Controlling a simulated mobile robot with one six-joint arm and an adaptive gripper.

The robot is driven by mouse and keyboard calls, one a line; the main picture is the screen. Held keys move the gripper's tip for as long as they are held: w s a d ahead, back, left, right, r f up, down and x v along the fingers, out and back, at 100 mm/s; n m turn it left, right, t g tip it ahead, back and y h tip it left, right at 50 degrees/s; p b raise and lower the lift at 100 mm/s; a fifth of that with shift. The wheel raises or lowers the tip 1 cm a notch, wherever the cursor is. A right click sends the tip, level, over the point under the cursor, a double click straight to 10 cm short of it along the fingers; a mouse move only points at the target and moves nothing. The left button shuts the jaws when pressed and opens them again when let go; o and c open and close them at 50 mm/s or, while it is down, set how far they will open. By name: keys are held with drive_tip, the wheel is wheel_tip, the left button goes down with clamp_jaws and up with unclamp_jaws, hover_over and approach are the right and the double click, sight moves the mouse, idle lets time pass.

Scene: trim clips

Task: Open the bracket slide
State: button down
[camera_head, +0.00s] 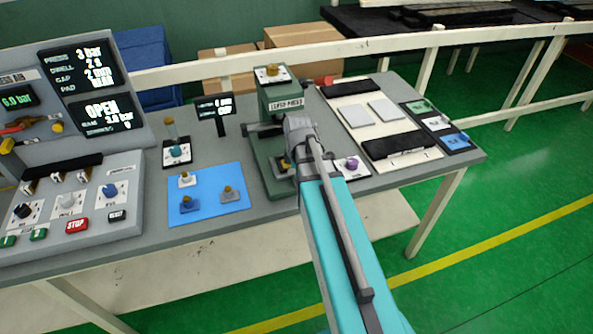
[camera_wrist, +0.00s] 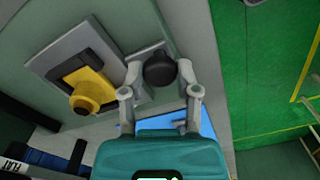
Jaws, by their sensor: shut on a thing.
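A black round knob (camera_wrist: 158,71) stands out from a small grey bracket (camera_wrist: 147,55) on the press in the wrist view. My gripper (camera_wrist: 161,77) is shut on this knob, with one finger on each side. Beside it, a yellow clip-like part (camera_wrist: 88,90) sits in a dark recess of a grey plate (camera_wrist: 70,52). In the head view the green clip press (camera_head: 257,130) stands at the middle of the table, and my arm covers the knob and fingers. How far the slide is open cannot be told.
A blue mat (camera_head: 205,212) with several small knobbed parts lies left of the press. The control panel (camera_head: 75,195) is at the left. A pale tray (camera_head: 352,115) with grey and black pads is at the right, near a dial with a purple knob (camera_head: 351,163).

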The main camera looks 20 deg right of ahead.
drive_tip(key=shift+w, duration=0.1)
drive_tip(key=shift+c, duration=1.7)
unclamp_jaws()
